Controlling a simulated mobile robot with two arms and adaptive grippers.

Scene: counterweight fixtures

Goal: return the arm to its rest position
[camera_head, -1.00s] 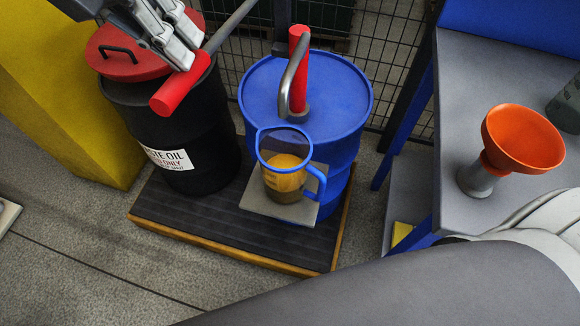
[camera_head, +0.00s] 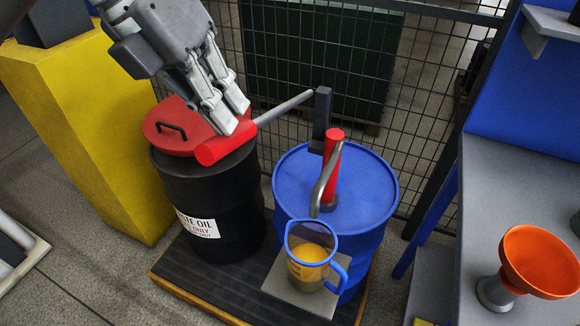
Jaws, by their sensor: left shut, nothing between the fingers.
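My left gripper (camera_head: 236,118) comes in from the upper left. It is shut and empty, with its fingertips at or just above the red grip (camera_head: 225,142) of a grey lever bar (camera_head: 284,108). I cannot tell whether they touch it. The bar runs to a dark post behind the blue drum (camera_head: 370,190). A red pump with a curved grey spout (camera_head: 322,188) stands on that drum. A clear jug with a blue rim and handle (camera_head: 338,277) holds amber liquid on a grey plate (camera_head: 290,292). My right gripper is not in view.
A black waste oil drum (camera_head: 225,205) with a red lid (camera_head: 168,142) stands left of the blue drum on a dark platform (camera_head: 205,285). A yellow block (camera_head: 95,130) stands further left. A mesh fence is behind. A grey bench (camera_head: 510,200) with an orange funnel (camera_head: 540,260) is right.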

